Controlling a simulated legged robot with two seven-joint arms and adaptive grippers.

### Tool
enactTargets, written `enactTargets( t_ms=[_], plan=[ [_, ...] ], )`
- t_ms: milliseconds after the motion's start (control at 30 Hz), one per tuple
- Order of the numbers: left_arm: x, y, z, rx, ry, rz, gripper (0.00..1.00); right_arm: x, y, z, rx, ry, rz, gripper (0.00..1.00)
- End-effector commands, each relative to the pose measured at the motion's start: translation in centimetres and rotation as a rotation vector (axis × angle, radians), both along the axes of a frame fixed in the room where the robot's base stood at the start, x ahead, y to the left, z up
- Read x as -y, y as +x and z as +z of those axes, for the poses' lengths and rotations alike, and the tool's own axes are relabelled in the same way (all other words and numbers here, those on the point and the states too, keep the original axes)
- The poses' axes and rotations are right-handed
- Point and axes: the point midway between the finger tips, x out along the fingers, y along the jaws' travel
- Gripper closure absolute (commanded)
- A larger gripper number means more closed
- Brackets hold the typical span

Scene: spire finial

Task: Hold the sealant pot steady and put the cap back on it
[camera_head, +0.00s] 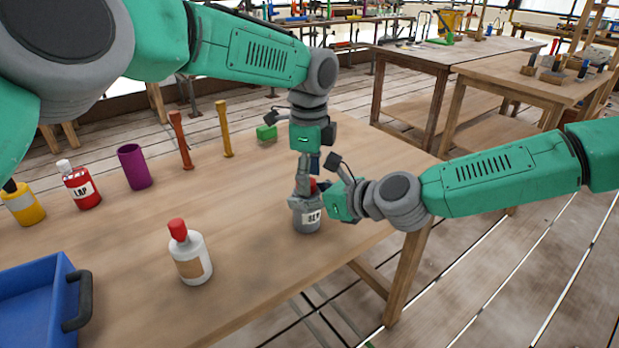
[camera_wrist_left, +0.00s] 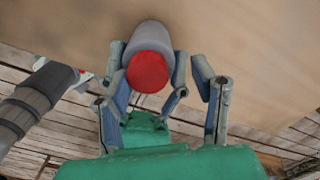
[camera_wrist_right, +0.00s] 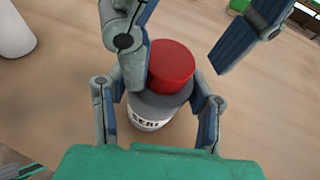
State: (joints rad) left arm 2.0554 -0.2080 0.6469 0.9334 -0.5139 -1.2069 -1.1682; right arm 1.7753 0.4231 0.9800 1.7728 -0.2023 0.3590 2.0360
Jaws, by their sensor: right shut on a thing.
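The grey sealant pot (camera_head: 307,217), with a white label, stands upright near the table's right edge. The red cap (camera_wrist_right: 171,66) sits on top of the pot in the right wrist view; I cannot tell how firmly it is seated. My right gripper (camera_head: 322,204) comes in from the right and is shut on the pot's sides, as the right wrist view (camera_wrist_right: 158,112) shows. My left gripper (camera_head: 307,180) points down above the pot. Its fingers are spread wide apart, one beside the cap and the other well clear of it. The cap also shows in the left wrist view (camera_wrist_left: 148,72).
A white bottle with a red top (camera_head: 192,258) stands left of the pot. A blue crate (camera_head: 38,310), a red bottle (camera_head: 82,188), a yellow bottle (camera_head: 22,204) and a purple cup (camera_head: 134,166) are farther left. A green block (camera_head: 266,133) lies behind.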

Motion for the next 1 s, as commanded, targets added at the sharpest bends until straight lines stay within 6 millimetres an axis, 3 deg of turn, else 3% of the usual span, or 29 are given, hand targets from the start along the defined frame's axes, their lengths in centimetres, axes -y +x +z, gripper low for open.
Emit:
enactTargets(
  t_ms=[367,700,967,1000],
  plan=[
    [0.1,-0.2,0.2,-0.006,0.003,0.0,0.47,0.3,0.3,-0.2,-0.002,0.0,-0.01,1.0],
    [0.1,-0.2,4.1,-0.008,0.004,0.0,0.47,0.5,0.4,-0.2,-0.001,0.0,-0.013,1.0],
    [0.1,-0.3,4.3,-0.01,0.004,-0.001,0.47,0.5,0.4,-0.2,-0.001,0.0,-0.014,1.0],
    [0.1,-0.3,4.3,-0.01,0.004,0.0,0.51,0.5,0.4,-0.1,-0.001,0.0,-0.014,1.0]
  ],
)
